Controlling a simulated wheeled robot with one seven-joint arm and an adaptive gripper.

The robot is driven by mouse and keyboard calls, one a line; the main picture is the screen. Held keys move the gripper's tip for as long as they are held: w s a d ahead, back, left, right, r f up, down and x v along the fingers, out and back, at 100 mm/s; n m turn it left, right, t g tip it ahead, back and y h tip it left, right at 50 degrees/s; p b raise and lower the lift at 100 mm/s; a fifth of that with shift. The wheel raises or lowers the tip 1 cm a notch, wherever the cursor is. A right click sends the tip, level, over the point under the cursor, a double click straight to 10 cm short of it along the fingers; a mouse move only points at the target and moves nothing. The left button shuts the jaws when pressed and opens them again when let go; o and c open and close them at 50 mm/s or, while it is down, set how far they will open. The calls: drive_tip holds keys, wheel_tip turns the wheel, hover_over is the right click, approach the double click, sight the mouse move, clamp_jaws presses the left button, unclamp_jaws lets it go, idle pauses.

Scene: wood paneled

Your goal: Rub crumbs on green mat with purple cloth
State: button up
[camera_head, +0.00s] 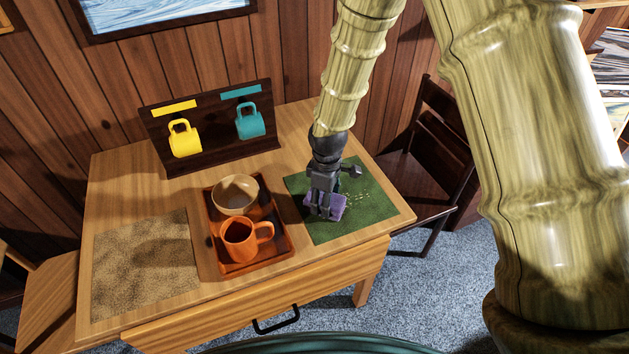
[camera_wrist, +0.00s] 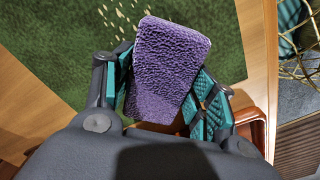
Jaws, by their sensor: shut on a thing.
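The purple cloth (camera_head: 336,206) is a thick, fuzzy block at the front part of the green mat (camera_head: 378,207). My gripper (camera_head: 322,207) is shut on it from above. In the wrist view the purple cloth (camera_wrist: 168,60) sits between the two teal-padded fingers (camera_wrist: 160,95), and the green mat (camera_wrist: 60,50) lies under and beyond it. Pale crumbs (camera_head: 357,196) are scattered on the mat to the right of the cloth. The crumbs (camera_wrist: 118,14) also show in the wrist view, beyond the cloth to the upper left. Whether the cloth touches the mat is hard to tell.
An orange-brown tray (camera_head: 285,252) left of the mat holds a bowl (camera_head: 236,194) and an orange mug (camera_head: 240,238). A tan mat (camera_head: 145,265) lies at left. A dark chair (camera_head: 430,165) stands at right.

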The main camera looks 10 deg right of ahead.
drive_tip(key=shift+s+a, duration=0.2)
drive_tip(key=shift+a, duration=0.4)
drive_tip(key=shift+s+a, duration=0.15)
drive_tip(key=shift+a, duration=0.45)
wheel_tip(320, 180, up, 3)
drive_tip(key=shift+f+p, duration=0.1)
drive_tip(key=shift+p, duration=0.85)
drive_tip(key=shift+r+p, duration=0.6)
drive_tip(key=shift+r, duration=0.2)
drive_tip(key=shift+r+p, duration=1.6)
drive_tip(key=shift+r, duration=0.4)
